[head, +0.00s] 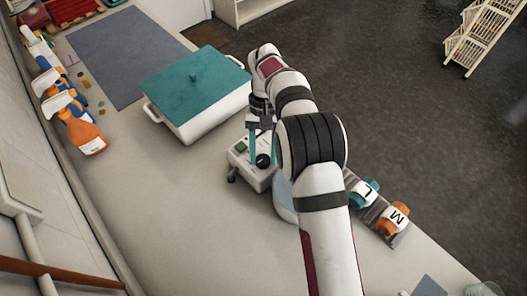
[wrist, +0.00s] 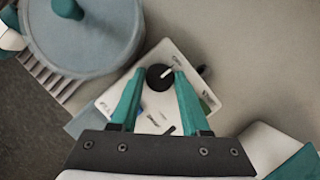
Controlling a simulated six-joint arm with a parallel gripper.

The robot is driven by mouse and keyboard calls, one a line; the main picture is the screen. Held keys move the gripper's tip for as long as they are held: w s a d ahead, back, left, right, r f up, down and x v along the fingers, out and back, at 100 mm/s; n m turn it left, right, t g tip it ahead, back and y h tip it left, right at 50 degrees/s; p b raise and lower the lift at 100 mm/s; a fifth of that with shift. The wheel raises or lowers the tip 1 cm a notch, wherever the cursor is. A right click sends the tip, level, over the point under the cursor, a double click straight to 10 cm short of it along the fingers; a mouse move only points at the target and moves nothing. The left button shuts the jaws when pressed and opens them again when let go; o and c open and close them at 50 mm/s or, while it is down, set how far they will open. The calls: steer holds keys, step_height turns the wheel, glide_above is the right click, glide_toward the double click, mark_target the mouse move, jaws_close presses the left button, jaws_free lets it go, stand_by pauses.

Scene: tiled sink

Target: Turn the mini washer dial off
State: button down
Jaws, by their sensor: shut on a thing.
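The mini washer's white control box (head: 252,172) stands on the counter, with a green patch on top. Its round black dial (head: 263,160) also shows in the wrist view (wrist: 159,77), with a white pointer mark toward the upper right. My gripper (head: 262,158) reaches down over the box. In the wrist view its teal fingers (wrist: 158,78) stand on either side of the dial and are shut on it. A round grey-blue tub with a teal knob (wrist: 80,35) sits beside the box; my arm hides most of it in the head view.
A white bin with a teal lid (head: 195,90) stands behind the box. Spray bottles (head: 75,120) line the wall at left. Teal and orange rolls marked L and M (head: 393,218) lie at the counter's right edge. The front-left counter is clear.

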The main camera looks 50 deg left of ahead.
stand_by(0.4)
steer(key=shift+c, duration=1.9)
jaws_free()
steer(key=v, duration=0.7)
steer(key=shift+r, duration=0.25)
steer(key=shift+r, duration=0.1)
